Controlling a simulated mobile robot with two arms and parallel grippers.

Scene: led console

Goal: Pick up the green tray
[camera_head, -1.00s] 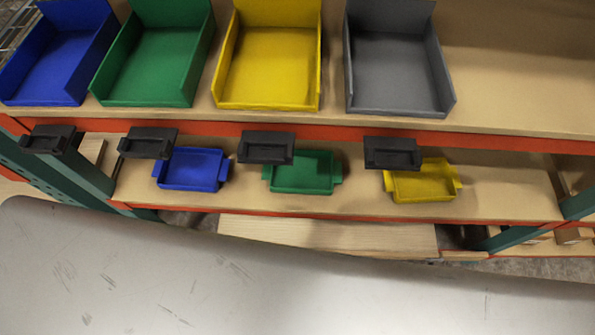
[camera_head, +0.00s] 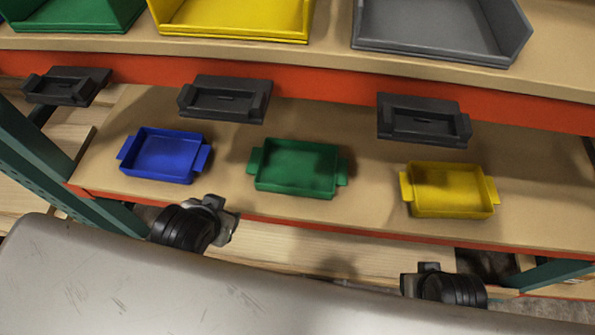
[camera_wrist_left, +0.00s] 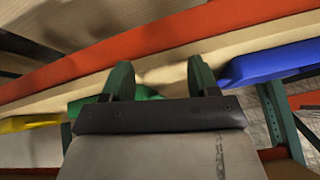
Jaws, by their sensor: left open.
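The green tray (camera_head: 297,168) lies on the lower shelf between the blue tray (camera_head: 164,155) and the yellow tray (camera_head: 450,190), with a handle at each end. My left gripper (camera_head: 226,219) is at the shelf's front edge, in front of and left of the green tray, apart from it. In the left wrist view my left gripper (camera_wrist_left: 161,68) has its two fingers spread, and part of the green tray (camera_wrist_left: 147,92) shows low between and behind them. My right gripper (camera_head: 408,283) is in front of the shelf, below the yellow tray; its jaws are unclear.
Dark grey holders (camera_head: 226,98) hang along the red beam (camera_head: 310,93) above the trays. Large green, yellow and grey bins (camera_head: 440,28) stand on the upper shelf. A green post (camera_head: 62,165) stands at the left. Bare shelf lies between the trays.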

